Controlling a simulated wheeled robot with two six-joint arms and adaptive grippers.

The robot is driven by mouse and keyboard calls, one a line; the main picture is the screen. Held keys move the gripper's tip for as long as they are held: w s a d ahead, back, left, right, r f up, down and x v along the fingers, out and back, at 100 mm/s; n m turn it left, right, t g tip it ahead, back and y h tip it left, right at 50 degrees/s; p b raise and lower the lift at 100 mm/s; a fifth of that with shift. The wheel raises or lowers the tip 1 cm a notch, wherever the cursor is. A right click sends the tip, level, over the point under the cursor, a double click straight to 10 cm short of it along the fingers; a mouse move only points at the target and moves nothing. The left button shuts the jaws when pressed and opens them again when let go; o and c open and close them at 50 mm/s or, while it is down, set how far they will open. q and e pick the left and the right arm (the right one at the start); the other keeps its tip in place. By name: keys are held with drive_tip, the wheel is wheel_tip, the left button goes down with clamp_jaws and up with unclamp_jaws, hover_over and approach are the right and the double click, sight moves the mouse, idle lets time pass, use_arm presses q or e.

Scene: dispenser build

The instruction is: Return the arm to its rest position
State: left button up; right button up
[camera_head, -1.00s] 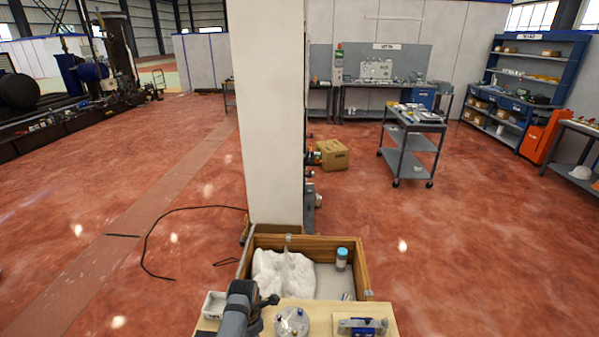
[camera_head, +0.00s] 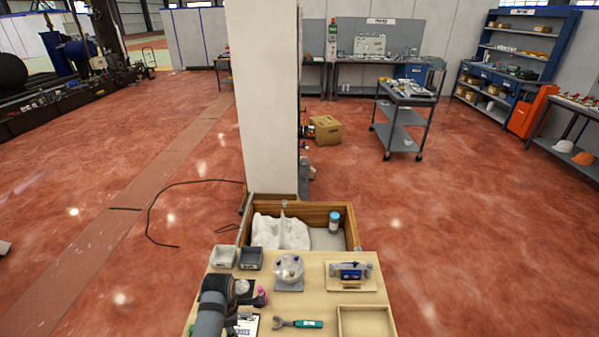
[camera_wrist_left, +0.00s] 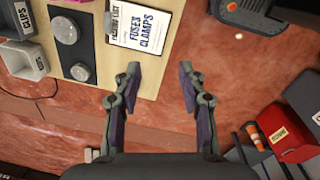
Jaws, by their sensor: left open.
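My left arm (camera_head: 212,305) reaches in over the left side of the wooden work table (camera_head: 325,302) in the head view; its fingertips cannot be made out there. In the left wrist view my left gripper (camera_wrist_left: 159,68) is open, with nothing between its fingers. Its fingers point toward the table edge and red floor, beside a sheet (camera_wrist_left: 146,25) marked for fuses and clamps. My right gripper is not in view.
Grey bins (camera_head: 223,256), a round part (camera_head: 289,268), a blue device (camera_head: 350,271), a teal-handled wrench (camera_head: 299,324) and a shallow wooden tray (camera_head: 365,322) occupy the table. A wooden crate (camera_head: 352,229) with a white bag and bottle stands behind, near a white pillar (camera_head: 266,110).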

use_arm(q)
drive_tip(key=s+a+r+m+t, duration=0.25)
drive_tip(key=s+r+m, duration=0.45)
drive_tip(key=m, duration=0.4)
drive_tip(key=s+a+r+m+t, duration=0.1)
drive_tip(key=s+a+r+m, duration=0.25)
drive_tip(key=s+m, duration=0.6)
wheel_tip(320, 180, down, 36)
drive_tip(key=s+a+g+b, duration=0.2)
drive_tip(key=s+b, duration=0.1)
drive_tip(key=b, duration=0.5)
drive_tip(key=s+f+g+b, duration=0.1)
drive_tip(key=s+f+b, duration=0.4)
drive_tip(key=s+f, duration=1.2)
wheel_tip(320, 180, down, 2)
drive_tip(key=shift+a+f+y, duration=0.15)
drive_tip(key=shift+a+y, duration=0.15)
drive_tip(key=shift+a, duration=0.1)
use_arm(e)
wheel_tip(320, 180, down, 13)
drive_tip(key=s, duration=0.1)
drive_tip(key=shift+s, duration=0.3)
use_arm(q)
drive_tip(key=shift+m, duration=0.25)
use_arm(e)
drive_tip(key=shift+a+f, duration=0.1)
